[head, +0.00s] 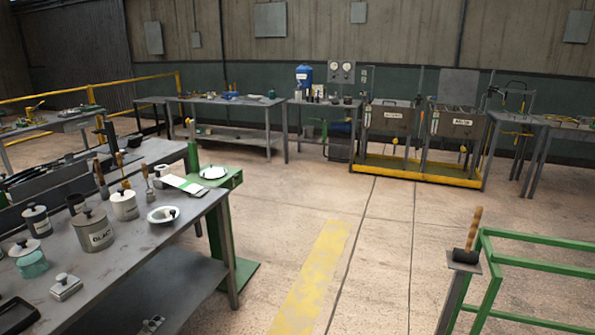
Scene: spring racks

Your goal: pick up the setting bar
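No setting bar can be picked out with certainty. An upright wooden-handled tool (474,229) stands in a dark holder on top of a grey post at the right; whether it is the bar I cannot tell. Other upright wooden handles show at the left, among them one (101,179) by the near bench. Neither of my grippers is in view.
A grey bench (150,235) at the left holds several lidded pots and a white bowl (163,215). A green rail frame (540,265) stands at the right. Benches and labelled tanks (390,118) line the back wall. The middle floor with a yellow stripe (312,275) is clear.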

